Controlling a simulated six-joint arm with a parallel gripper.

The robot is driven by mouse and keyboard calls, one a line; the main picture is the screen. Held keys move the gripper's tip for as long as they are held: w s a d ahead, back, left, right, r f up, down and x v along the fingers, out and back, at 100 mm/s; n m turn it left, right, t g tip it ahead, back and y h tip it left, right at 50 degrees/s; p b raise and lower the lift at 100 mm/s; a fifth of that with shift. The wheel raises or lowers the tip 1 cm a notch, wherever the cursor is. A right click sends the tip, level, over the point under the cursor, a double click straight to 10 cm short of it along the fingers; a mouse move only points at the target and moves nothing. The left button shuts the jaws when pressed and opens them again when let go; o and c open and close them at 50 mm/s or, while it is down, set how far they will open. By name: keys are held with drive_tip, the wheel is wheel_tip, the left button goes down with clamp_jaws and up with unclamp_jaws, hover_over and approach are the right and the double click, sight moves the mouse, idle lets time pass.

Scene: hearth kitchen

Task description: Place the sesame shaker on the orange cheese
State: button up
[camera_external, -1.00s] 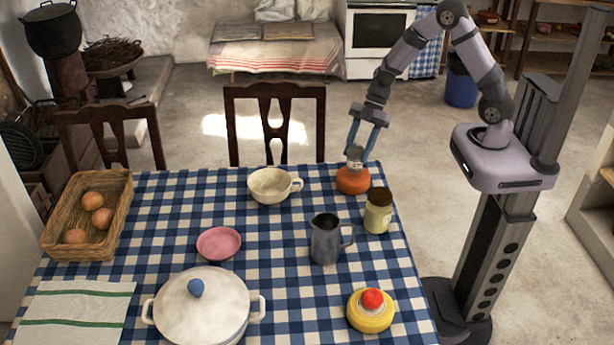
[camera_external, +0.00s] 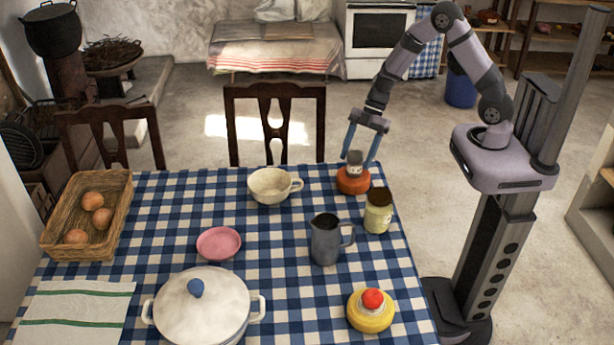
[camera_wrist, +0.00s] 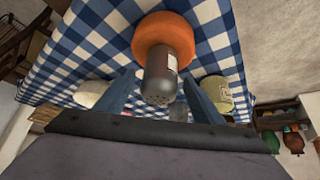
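The orange cheese (camera_external: 353,181) is a round orange block on the far right part of the checked tablecloth. The sesame shaker (camera_external: 354,162), with a grey perforated cap, stands upright on top of it. In the wrist view the shaker (camera_wrist: 159,78) rests against the orange cheese (camera_wrist: 163,35). My gripper (camera_external: 360,160) is open around the shaker, with one blue finger on each side. In the wrist view my gripper (camera_wrist: 163,92) shows gaps between both fingers and the shaker.
A green-yellow jar (camera_external: 378,214) and a dark metal pitcher (camera_external: 325,240) stand in front of the cheese. A cream cup (camera_external: 270,185) is to its left. A yellow cheese with a red top (camera_external: 371,311) sits near the front right. A pink bowl (camera_external: 218,243) and white pot (camera_external: 202,308) are further left.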

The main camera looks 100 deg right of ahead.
drive_tip(key=shift+r+p, duration=0.2)
drive_tip(key=shift+p, duration=0.1)
drive_tip(key=b+v, duration=0.2)
drive_tip(key=v, duration=1)
drive_tip(key=s+a+f+m+g+h, duration=0.2)
drive_tip(key=s+a+m, duration=0.2)
drive_tip(key=a, duration=0.4)
drive_tip(key=s+a+f+m+g+h, duration=0.2)
drive_tip(key=s+a+m+h, duration=0.1)
drive_tip(key=s+a+m, duration=0.2)
drive_tip(key=shift+s+a+m, duration=0.3)
drive_tip(key=shift+s+a, duration=0.9)
drive_tip(key=shift+a, duration=0.9)
